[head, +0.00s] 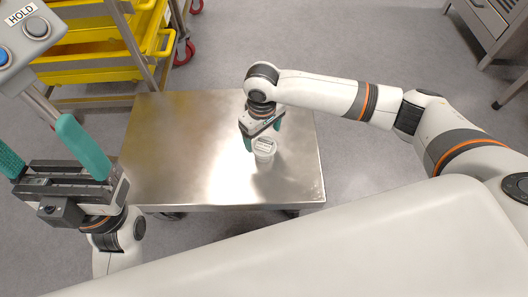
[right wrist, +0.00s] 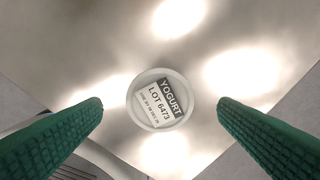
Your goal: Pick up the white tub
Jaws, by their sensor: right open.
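The white tub (head: 265,157) stands upright on the metal table, close to its right side. Its lid carries a label reading "YOGURT LOT 6473", seen from above in the right wrist view (right wrist: 160,102). My right gripper (head: 262,143) is open above the tub, its green fingers spread. In the right wrist view the tub lies between and beyond the two fingertips, with a gap on both sides. My left gripper (head: 45,150) is at the left of the head view, away from the tub, with its green fingers wide apart and nothing between them.
The steel table (head: 185,150) is otherwise bare, with free room left of the tub. A rack with yellow trays (head: 100,45) stands behind it at the left. A control box marked HOLD (head: 30,35) is near my left gripper. A grey cabinet (head: 490,25) stands far right.

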